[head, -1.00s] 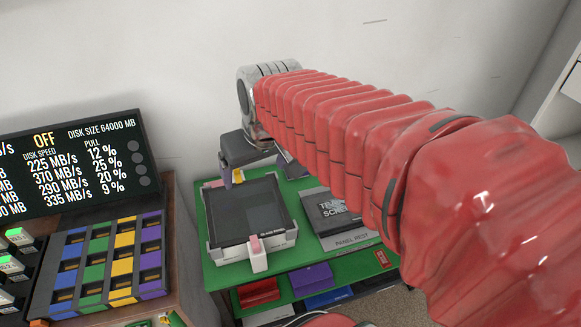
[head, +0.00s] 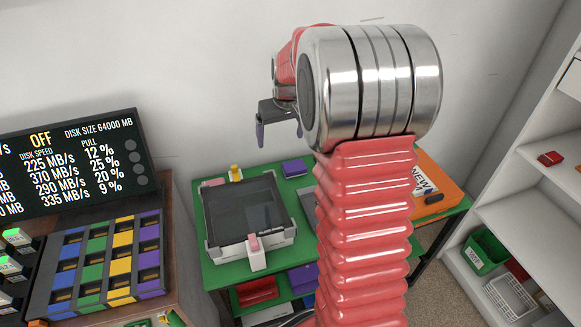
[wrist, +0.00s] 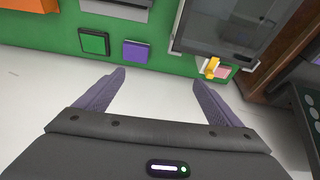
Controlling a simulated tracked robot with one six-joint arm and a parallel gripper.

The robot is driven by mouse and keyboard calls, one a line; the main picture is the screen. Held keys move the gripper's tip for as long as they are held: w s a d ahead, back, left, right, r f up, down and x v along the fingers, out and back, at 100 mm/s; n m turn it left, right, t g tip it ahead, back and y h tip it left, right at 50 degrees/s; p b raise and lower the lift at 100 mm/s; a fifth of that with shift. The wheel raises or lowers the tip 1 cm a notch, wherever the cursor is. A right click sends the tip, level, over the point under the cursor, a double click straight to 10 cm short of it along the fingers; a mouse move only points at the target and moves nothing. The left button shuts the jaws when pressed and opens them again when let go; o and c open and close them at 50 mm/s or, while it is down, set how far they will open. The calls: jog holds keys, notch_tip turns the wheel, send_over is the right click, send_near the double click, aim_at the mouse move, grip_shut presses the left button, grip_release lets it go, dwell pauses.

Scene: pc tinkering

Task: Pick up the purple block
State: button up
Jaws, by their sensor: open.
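A purple block (head: 294,168) lies on the back part of the green table top, right of the framed dark screen. In the wrist view the purple block (wrist: 136,51) sits near the table edge, ahead of my fingertips and slightly left of the middle between them. My gripper (head: 280,137) is open and empty, raised above the back edge of the table, apart from the block. Its two purple-grey fingers also show spread wide in the wrist view (wrist: 159,78). Another purple piece (head: 303,277) lies on the lower shelf.
A green block (wrist: 94,42) lies beside the purple block. The screen device (head: 245,215) and a small yellow piece (head: 235,173) are on the other side. A wall is behind; white shelves are at right.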

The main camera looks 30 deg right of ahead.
jog(key=w+d+f, duration=0.3)
jog(key=d+f, duration=0.5)
jog(key=f, duration=0.1)
jog(key=shift+w+d+m+g, duration=0.35)
jog(key=shift+d+m+g, duration=0.05)
jog(key=shift+f, duration=0.15)
send_near(294, 165)
notch_tip(294, 165, down, 2)
jog(key=shift+f, duration=0.15)
jog(key=shift+w+f, duration=0.15)
jog(key=shift+f, duration=0.25)
jog(key=shift+x, duration=2.55)
jog(key=shift+w, duration=0.15)
jog(key=shift+c, duration=0.5)
jog(key=c, duration=1.1)
